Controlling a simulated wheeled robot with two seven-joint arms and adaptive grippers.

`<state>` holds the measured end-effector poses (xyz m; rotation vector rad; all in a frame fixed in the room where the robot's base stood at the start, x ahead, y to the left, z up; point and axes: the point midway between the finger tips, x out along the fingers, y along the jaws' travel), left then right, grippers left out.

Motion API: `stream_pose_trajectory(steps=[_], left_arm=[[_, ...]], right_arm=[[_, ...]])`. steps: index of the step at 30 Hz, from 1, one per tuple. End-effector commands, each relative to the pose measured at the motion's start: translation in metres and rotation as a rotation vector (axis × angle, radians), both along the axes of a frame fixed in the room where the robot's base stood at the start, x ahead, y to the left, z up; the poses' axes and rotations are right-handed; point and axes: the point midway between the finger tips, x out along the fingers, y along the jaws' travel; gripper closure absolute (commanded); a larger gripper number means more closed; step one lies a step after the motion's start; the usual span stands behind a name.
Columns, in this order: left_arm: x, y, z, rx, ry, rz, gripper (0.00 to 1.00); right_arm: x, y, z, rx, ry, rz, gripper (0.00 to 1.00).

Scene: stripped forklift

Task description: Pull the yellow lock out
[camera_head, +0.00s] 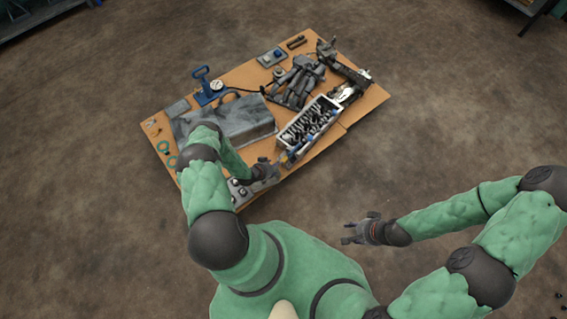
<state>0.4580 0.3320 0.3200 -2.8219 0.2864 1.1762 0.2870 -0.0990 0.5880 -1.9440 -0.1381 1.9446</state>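A tiny yellow spot (284,157) shows at the near end of the white crate on the table. It is too small to tell for sure that it is the yellow lock. My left gripper (273,168) is at the table's near edge, just left of and below this spot. Its fingers are small and dark, and I cannot tell whether they touch anything. My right gripper (348,232) is off the table, over the floor in front of my body. Its fingers are spread and nothing shows between them.
The wooden table (352,110) bears a white crate of dark parts (318,108), a grey metal block (245,118), a blue tool with a gauge (207,90), and a heap of dark parts (300,80). Open brown floor (450,110) surrounds the table.

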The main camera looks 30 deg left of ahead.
Motion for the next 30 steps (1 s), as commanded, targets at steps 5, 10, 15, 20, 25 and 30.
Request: stream_pose_trajectory(steps=[5,10,15,20,25,30], left_arm=[[0.009,0.0,-0.013,0.006,-0.007,-0.004,0.38],[0.028,-0.004,-0.035,0.007,-0.006,-0.005,0.38],[0.049,-0.009,-0.057,0.007,-0.006,-0.004,0.38],[0.064,-0.011,-0.071,0.005,-0.005,-0.002,0.38],[0.073,-0.013,-0.077,0.005,-0.005,-0.002,0.38],[0.074,-0.013,-0.078,0.006,-0.004,-0.001,0.38]], right_arm=[[0.0,0.0,-0.008,0.0,0.0,0.0,0.6],[0.0,0.0,-0.023,0.0,0.001,0.0,0.6],[0.0,0.0,-0.038,0.0,0.001,0.0,0.6],[-0.001,0.0,-0.048,0.0,0.001,0.0,0.6],[-0.001,0.0,-0.053,0.0,0.001,0.0,0.6],[-0.001,0.0,-0.053,0.0,0.001,0.0,0.6]])
